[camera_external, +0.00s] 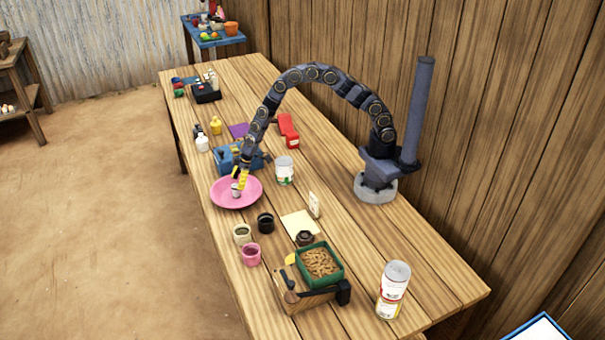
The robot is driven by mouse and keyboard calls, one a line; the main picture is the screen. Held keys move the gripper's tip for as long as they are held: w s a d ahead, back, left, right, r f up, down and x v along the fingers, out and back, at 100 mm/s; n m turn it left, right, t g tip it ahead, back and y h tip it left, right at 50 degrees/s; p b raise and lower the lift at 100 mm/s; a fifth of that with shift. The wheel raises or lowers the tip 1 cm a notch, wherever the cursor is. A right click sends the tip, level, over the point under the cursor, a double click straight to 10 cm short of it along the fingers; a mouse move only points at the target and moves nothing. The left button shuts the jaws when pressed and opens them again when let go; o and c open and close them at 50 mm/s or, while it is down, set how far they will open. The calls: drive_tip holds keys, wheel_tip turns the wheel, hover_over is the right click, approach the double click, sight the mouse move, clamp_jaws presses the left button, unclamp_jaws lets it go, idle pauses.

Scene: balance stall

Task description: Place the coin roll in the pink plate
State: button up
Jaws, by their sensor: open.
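The pink plate (222,198) lies on the wooden table near its left edge. A small pale cylinder, which looks like the coin roll (236,190), is at the plate's middle, right by my fingertips. My gripper (240,181), with yellow fingers, is low over the plate and open. The fingers are beside the small cylinder; whether they touch it is too small to tell. The blue balance (226,160) stands just behind the plate, partly hidden by my gripper.
A white can (285,171) stands right of the plate. Cups, including a black one (265,222) and a pink one (251,254), stand in front. A green tray (320,280) and tall can (393,290) are nearer.

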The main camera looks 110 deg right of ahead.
drive_tip(key=s+a+r+n+g+y, duration=0.1)
drive_tip(key=s+a+r, duration=0.55)
drive_tip(key=r, duration=0.25)
drive_tip(key=s+a+r+g+y, duration=0.1)
drive_tip(key=s+a+r, duration=0.5)
drive_tip(key=a+r, duration=0.25)
drive_tip(key=s+a+r+g+h, duration=0.1)
drive_tip(key=s+r+g, duration=0.1)
drive_tip(key=s, duration=1)
drive_tip(key=s+a+r+m+g+h, duration=0.1)
drive_tip(key=s+r, duration=0.4)
drive_tip(key=s, duration=0.7)
drive_tip(key=shift+a+r+g, duration=0.2)
drive_tip(key=shift+a+g, duration=0.3)
drive_tip(key=shift+g, duration=0.3)
